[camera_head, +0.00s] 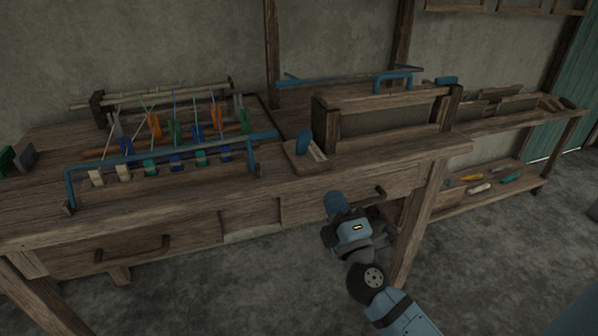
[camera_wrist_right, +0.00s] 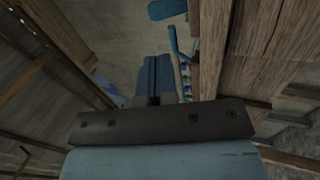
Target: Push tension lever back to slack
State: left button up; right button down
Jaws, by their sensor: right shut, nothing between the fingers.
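The tension lever (camera_head: 304,140) looks like a short blue handle standing on a small wooden block with a pale slotted plate, near the front edge of the loom table. It looks nearly upright with a slight tilt. My right gripper (camera_head: 333,199) is shut and empty, below and to the right of the lever in the head view, in front of the table's drawer front. In the right wrist view the closed blue fingers (camera_wrist_right: 155,78) point up the picture. A blue piece (camera_wrist_right: 168,9) beyond them may be the lever handle; I cannot tell. My left gripper is out of view.
A blue-barred frame with colored threads and clips (camera_head: 170,150) stands at left. A wooden upright frame (camera_head: 385,100) stands behind the lever. A shelf (camera_head: 500,190) is at right.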

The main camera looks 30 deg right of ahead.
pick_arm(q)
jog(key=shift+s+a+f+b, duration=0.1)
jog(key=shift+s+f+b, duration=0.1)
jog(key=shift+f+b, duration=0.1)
pick_arm(e)
jog(key=shift+a+f+n, duration=0.1)
jog(key=shift+a+n, duration=0.05)
jog(key=shift+n, duration=0.15)
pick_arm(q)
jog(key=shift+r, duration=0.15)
pick_arm(e)
jog(key=shift+w, duration=0.15)
jog(key=p, duration=0.5)
send_near(307, 138)
jog(key=x, duration=0.6)
jog(key=shift+w, duration=0.2)
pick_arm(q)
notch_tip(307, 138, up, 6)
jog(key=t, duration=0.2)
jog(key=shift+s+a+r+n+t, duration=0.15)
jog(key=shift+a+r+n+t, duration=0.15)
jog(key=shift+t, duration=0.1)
pick_arm(e)
jog(key=shift+w+d, duration=0.2)
jog(key=shift+w, duration=0.3)
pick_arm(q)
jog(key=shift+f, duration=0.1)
